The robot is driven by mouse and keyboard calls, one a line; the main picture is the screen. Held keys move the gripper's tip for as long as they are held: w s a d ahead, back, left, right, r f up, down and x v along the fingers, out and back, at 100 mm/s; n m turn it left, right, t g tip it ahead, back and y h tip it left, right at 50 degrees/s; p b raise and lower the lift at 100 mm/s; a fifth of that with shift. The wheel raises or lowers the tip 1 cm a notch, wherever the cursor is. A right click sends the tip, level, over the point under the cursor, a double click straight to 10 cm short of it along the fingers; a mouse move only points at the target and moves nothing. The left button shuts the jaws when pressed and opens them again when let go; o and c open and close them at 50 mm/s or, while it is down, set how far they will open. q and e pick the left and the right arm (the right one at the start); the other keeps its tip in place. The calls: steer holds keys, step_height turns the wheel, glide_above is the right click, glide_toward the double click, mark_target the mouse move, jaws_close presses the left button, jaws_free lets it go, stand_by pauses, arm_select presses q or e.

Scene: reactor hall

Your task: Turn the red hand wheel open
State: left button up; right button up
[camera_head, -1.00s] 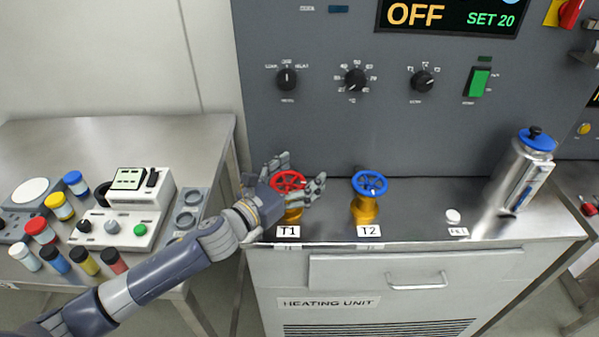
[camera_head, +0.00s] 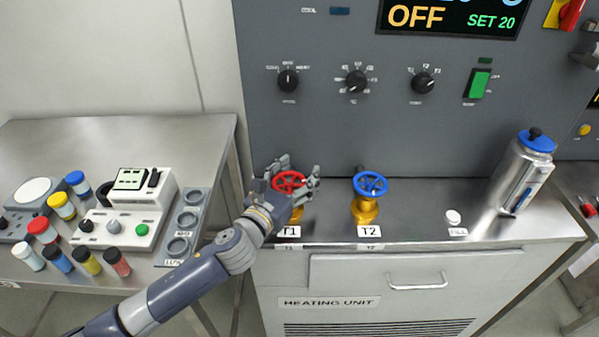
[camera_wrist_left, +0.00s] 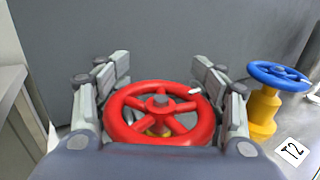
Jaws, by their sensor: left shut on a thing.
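The red hand wheel (camera_head: 289,182) sits on a yellow valve body above the T1 label (camera_head: 290,232) on the heating unit's ledge. My left gripper (camera_head: 293,175) reaches in from the left and is shut on the wheel, with fingers on both sides of its rim. In the left wrist view the red wheel (camera_wrist_left: 158,112) lies between the two fingers, its spokes and grey hub showing. A small white mark shows on its rim at the right. Most of the yellow body below is hidden by the gripper. My right gripper is not in view.
A blue hand wheel (camera_head: 369,184) on a yellow valve stands close to the right, above the T2 label (camera_head: 370,231). A steel flask (camera_head: 521,175) with a blue lid stands at the ledge's right. Jars and a device (camera_head: 122,215) occupy the left bench.

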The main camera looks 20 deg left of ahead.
mark_target(280, 173)
arm_select(q)
steer(key=n+y, duration=0.1)
steer(key=y, duration=0.1)
steer(key=n+y+p, duration=0.1)
steer(key=n+y, duration=0.1)
steer(key=shift+a+r+y, duration=0.1)
steer(key=shift+a+y, duration=0.2)
steer(key=shift+a, duration=0.05)
steer(key=shift+c, duration=0.2)
steer(key=n+y, duration=0.1)
steer(key=y, duration=0.1)
steer(key=a+n+y+p, duration=0.1)
steer(key=n+y, duration=0.1)
steer(key=y, duration=0.1)
steer(key=shift+a+n+g+y, duration=0.1)
steer(key=shift+n+g+y, duration=0.2)
steer(key=y, duration=0.1)
steer(key=n+g+y, duration=0.1)
steer(key=n+y, duration=0.1)
steer(key=shift+s+a+g, duration=0.25)
steer(key=shift+a+g, duration=0.1)
steer(key=shift+g, duration=0.05)
steer(key=shift+s+a+n+g+y, duration=0.15)
steer(key=shift+a+n+g+y, duration=0.1)
steer(key=shift+n+g+y, duration=0.55)
steer(key=shift+s+a+n+g+y, duration=0.2)
steer(key=shift+n+g+y, duration=0.3)
steer(key=shift+n+y, duration=0.45)
steer(key=shift+y, duration=0.25)
steer(key=o, duration=1)
